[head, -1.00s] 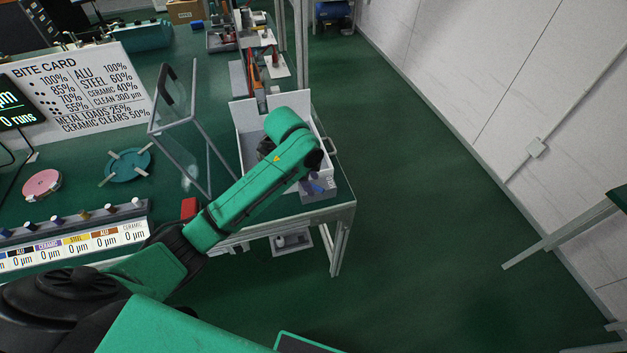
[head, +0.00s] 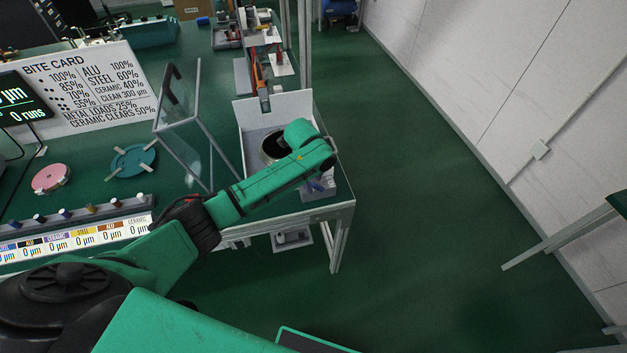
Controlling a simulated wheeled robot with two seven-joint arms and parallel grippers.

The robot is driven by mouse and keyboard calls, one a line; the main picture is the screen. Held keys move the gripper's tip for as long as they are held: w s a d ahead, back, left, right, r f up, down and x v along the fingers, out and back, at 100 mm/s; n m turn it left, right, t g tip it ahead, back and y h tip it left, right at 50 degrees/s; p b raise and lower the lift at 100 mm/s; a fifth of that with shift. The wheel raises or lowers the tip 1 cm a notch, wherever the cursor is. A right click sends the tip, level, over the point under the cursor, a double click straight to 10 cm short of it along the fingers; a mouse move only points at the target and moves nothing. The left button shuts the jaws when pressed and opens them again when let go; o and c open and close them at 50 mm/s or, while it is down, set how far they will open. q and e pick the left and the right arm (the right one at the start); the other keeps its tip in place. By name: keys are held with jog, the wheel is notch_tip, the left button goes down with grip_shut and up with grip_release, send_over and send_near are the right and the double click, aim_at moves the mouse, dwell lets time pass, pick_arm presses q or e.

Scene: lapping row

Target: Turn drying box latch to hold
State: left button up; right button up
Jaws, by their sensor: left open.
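A clear-walled box with a grey frame (head: 199,118) stands upright on the green bench and may be the drying box. I cannot make out a latch or its position. My left arm reaches from the lower left across the bench corner, and its far end is over an open white box (head: 251,117). My left gripper is mostly hidden by the green arm links, so its fingertips and anything between them do not show clearly. It is open. A dark round thing with a pale rim (head: 274,147) shows beside the arm's end, inside the white box. My right gripper is out of view.
A blue-green disc with pale arms (head: 133,161), a pink disc (head: 51,178) and a knob rail with labels (head: 90,213) are on the bench left of my arm. A bite card (head: 90,85) stands behind. Open floor (head: 420,200) lies right of the bench.

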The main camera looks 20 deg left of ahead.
pick_arm(q)
jog(key=shift+f, duration=0.15)
grip_shut()
